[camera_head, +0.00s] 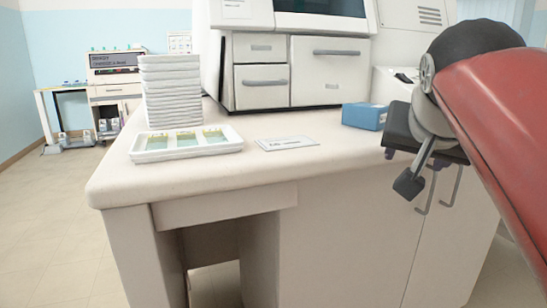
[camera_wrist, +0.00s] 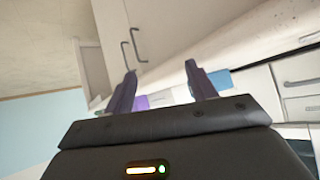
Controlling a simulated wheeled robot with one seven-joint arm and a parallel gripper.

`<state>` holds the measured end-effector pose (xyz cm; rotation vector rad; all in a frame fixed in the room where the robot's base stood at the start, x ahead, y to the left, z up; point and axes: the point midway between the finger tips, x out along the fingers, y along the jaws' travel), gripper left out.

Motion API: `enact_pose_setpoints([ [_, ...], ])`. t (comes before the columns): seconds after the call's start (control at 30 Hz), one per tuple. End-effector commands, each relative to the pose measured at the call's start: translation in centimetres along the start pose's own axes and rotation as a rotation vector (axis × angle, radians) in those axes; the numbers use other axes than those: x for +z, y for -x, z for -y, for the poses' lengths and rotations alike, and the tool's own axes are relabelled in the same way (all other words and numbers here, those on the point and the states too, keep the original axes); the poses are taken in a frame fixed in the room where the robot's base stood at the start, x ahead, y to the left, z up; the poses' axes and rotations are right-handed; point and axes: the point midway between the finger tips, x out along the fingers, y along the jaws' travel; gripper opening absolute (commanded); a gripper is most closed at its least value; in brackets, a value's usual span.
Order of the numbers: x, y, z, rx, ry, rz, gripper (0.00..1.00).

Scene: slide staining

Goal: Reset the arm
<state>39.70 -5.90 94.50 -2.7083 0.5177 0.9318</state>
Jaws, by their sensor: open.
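My gripper (camera_wrist: 160,92) shows in the wrist view with its two dark fingers apart and nothing between them. In the head view my red and black arm comes in from the right, and my gripper hangs in front of the counter's right part; its fingers are partly hidden there. The white counter (camera_head: 330,205) lies to the left of the gripper. A blue box (camera_head: 364,116) stands on the counter just left of my arm and apart from it.
A white tray (camera_head: 150,157) with slides sits at the counter's left, before a stack of white trays (camera_head: 171,95). A white label card (camera_head: 287,143) lies mid-counter. A large machine (camera_head: 290,70) stands behind. Cabinet door handles (camera_head: 453,187) are near my arm. Floor at left is free.

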Motion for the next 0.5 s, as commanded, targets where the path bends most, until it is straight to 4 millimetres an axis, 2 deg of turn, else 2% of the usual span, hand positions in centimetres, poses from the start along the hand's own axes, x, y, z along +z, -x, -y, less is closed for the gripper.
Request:
enact_pose_setpoints([
  [0.17,9.7,-2.8,0.0,-0.056,0.142,0.151,0.56],
  [0.2,12.4,-3.5,-0.2,-0.072,0.179,0.19,0.56],
  [0.3,18.7,-4.9,-0.8,-0.114,0.259,0.275,0.56],
  [0.4,23.9,-5.8,-1.4,-0.15,0.323,0.341,0.56],
  [0.5,27.3,-6.3,-1.9,-0.175,0.363,0.384,0.56],
])
